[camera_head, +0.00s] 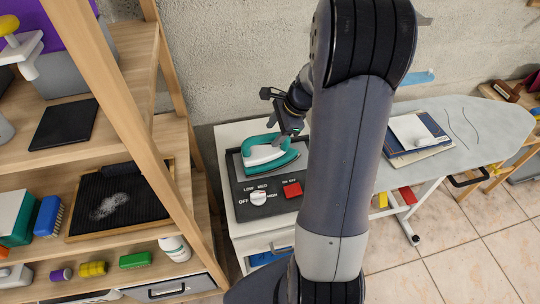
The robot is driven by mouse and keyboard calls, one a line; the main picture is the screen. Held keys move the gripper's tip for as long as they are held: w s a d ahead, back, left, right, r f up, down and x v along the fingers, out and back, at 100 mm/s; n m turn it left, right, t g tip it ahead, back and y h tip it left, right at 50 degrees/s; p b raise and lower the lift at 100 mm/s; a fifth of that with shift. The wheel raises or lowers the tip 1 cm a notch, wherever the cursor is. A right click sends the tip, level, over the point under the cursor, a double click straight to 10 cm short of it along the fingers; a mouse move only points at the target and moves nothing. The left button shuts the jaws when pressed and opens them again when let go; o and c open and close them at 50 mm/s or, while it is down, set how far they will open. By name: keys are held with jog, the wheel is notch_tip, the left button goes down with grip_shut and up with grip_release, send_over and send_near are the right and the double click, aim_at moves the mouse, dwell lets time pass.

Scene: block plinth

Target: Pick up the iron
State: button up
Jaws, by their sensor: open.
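The iron (262,157) is teal and white. It lies on a dark panel on top of a white cabinet, its tip towards the right. My gripper (286,140) is just above the right part of the iron, at its handle. The gripper's jaws are open, and they are small and partly dark against the iron. I cannot tell whether they touch the handle. My arm crosses the middle of the view and hides the right side of the cabinet.
A wooden shelf unit (120,125) stands close on the left. The panel (240,212) has a white knob (258,198) and a red switch (292,190) in front of the iron. An ironing board (470,125) with books (412,152) is at the right. A concrete wall (235,60) is behind.

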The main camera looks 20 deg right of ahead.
aim_at(269, 140)
jog(key=x, duration=0.4)
jog(key=shift+s+a+f, duration=0.15)
jog(key=shift+a+f, duration=0.1)
jog(key=shift+f, duration=0.1)
grip_shut()
jog(key=shift+r, duration=0.1)
dwell(1.0)
